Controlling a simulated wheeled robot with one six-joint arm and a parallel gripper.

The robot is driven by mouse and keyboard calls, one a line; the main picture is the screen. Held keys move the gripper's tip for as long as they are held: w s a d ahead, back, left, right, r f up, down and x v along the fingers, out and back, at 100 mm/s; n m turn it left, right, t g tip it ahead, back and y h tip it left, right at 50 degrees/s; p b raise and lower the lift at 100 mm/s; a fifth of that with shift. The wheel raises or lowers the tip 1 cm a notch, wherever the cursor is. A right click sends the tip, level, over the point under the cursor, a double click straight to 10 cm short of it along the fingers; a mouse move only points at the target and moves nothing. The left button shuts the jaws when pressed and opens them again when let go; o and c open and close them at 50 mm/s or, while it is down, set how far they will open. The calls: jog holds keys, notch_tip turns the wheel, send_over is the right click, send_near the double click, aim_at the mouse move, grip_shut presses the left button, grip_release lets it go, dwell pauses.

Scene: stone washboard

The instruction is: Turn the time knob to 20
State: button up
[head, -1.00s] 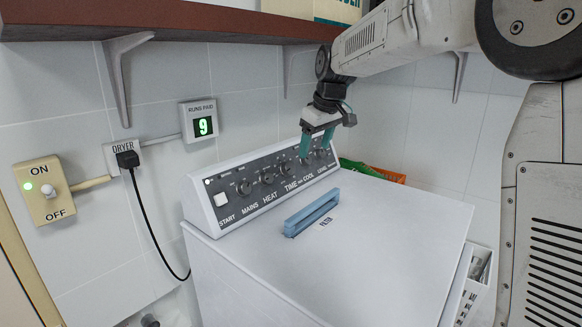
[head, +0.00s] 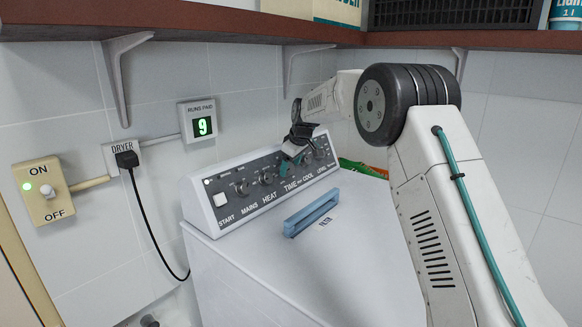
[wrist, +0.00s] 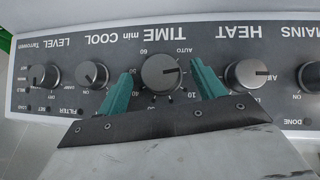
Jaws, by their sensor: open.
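The dryer's dark control panel (head: 232,188) carries a row of round knobs. In the wrist view the panel appears upside down, and the black time knob (wrist: 162,73) sits under the TIME min label, with numbers around it. I cannot read its setting with certainty. My gripper (wrist: 161,70) is open, with one teal finger on each side of the time knob and visible gaps between. In the head view my gripper (head: 291,164) is at the panel above the TIME label and hides much of that knob.
The heat knob (wrist: 246,75) is close beside one finger, and the cool knob (wrist: 92,75) is beside the other. A blue filter handle (head: 311,213) stands up from the white dryer top (head: 250,262). A brown shelf (head: 225,26) runs above.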

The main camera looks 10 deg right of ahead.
jog(key=shift+w+a+f, duration=0.1)
jog(key=shift+w+f, duration=0.15)
jog(key=shift+f, duration=0.2)
jog(key=c, duration=1)
